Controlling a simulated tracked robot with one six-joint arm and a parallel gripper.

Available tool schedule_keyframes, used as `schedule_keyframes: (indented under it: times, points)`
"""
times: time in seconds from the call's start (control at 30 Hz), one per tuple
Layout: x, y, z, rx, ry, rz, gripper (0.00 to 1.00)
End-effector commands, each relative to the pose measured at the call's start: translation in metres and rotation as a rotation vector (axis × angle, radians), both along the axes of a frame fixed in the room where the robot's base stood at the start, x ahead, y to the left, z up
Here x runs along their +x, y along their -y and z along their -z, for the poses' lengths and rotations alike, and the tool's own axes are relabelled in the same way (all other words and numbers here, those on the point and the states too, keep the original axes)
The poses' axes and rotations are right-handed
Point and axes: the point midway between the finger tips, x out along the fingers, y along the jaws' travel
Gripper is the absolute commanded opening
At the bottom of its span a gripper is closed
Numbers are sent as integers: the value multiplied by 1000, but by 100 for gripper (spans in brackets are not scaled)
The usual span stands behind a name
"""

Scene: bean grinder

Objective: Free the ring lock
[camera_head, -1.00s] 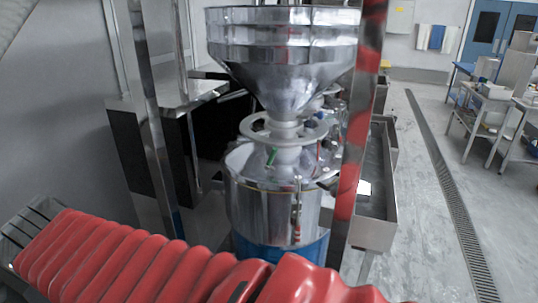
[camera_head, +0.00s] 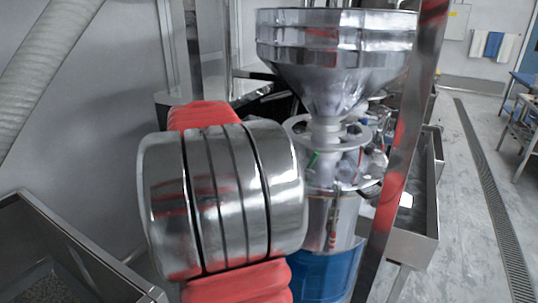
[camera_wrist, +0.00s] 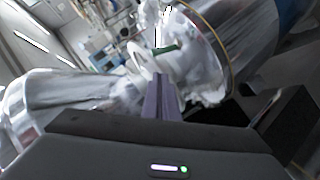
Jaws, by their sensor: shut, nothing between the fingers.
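The steel grinder stands right of centre in the head view, with a wide hopper (camera_head: 335,50) narrowing to a neck. A pale ring (camera_head: 300,126) surrounds the neck above the drum (camera_head: 322,215). A small green part (camera_head: 313,160) shows just below the ring. In the wrist view, which is tilted and blurred, the green part (camera_wrist: 167,48) lies just beyond the fingertips, between the hopper side at left and the drum (camera_wrist: 235,40) at right. My gripper (camera_wrist: 162,82) is shut and empty, close to the ring area; contact cannot be told. My arm hides it in the head view.
A steel post (camera_head: 398,140) with red reflections stands right of the grinder. A metal trough (camera_head: 425,205) is behind it. A steel bin (camera_head: 80,245) fills the lower left. The floor (camera_head: 500,190) at right is open, with a drain grate (camera_head: 487,205).

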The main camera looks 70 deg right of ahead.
Motion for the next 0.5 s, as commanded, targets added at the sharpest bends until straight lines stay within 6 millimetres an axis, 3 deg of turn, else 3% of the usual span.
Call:
schedule_keyframes:
  times: [0.1,0.5]
  points:
    - [-6,9,-2,-18,-8,19,0]
    - [-7,11,-1,-18,-7,18,0]
